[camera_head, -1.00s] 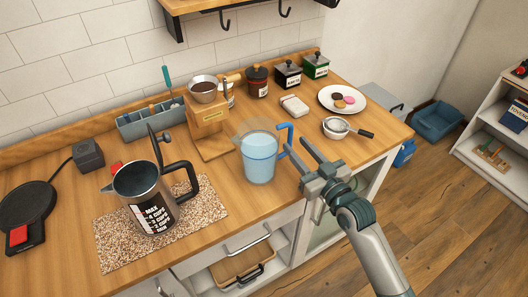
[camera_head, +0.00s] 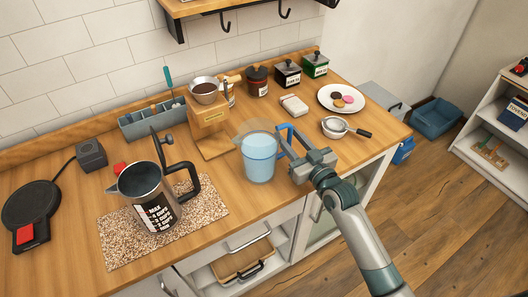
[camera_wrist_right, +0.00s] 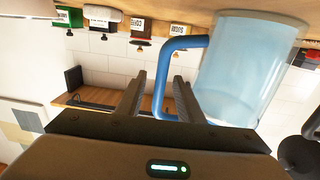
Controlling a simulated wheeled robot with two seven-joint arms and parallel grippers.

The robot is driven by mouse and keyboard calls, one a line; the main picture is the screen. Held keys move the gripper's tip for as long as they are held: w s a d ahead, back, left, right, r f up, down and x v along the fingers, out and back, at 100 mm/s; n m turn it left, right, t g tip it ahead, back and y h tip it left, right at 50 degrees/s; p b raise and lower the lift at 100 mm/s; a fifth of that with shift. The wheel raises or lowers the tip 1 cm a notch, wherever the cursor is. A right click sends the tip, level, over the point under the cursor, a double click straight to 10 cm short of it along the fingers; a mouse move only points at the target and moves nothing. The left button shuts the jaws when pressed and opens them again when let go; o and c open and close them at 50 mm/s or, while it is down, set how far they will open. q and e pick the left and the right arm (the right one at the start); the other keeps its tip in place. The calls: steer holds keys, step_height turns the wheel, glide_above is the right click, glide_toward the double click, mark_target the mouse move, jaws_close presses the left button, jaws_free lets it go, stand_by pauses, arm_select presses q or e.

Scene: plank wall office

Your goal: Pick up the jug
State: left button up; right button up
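The jug (camera_head: 260,158) is a light blue, see-through vessel with a bright blue handle, standing upright on the wooden counter. My right gripper (camera_head: 287,152) is at its right side, with its fingers reaching to the handle. In the right wrist view the jug (camera_wrist_right: 250,70) fills the upper right, and the blue handle (camera_wrist_right: 180,44) curves down to between the two fingers of the gripper (camera_wrist_right: 162,85). The fingers are apart, with gaps visible beside the handle, so it is not gripped. My left gripper is not in view.
A dark kettle (camera_head: 147,195) stands on a speckled mat (camera_head: 120,240) to the left. A wooden coffee stand (camera_head: 210,115) is behind the jug. A strainer (camera_head: 337,126) and a plate of cookies (camera_head: 328,102) lie to the right. The counter's front edge is close to the jug.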

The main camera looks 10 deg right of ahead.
steer(key=shift+c, duration=0.3)
jaws_close()
stand_by(1.1)
steer(key=shift+w+r, duration=0.1)
steer(key=shift+r, duration=0.05)
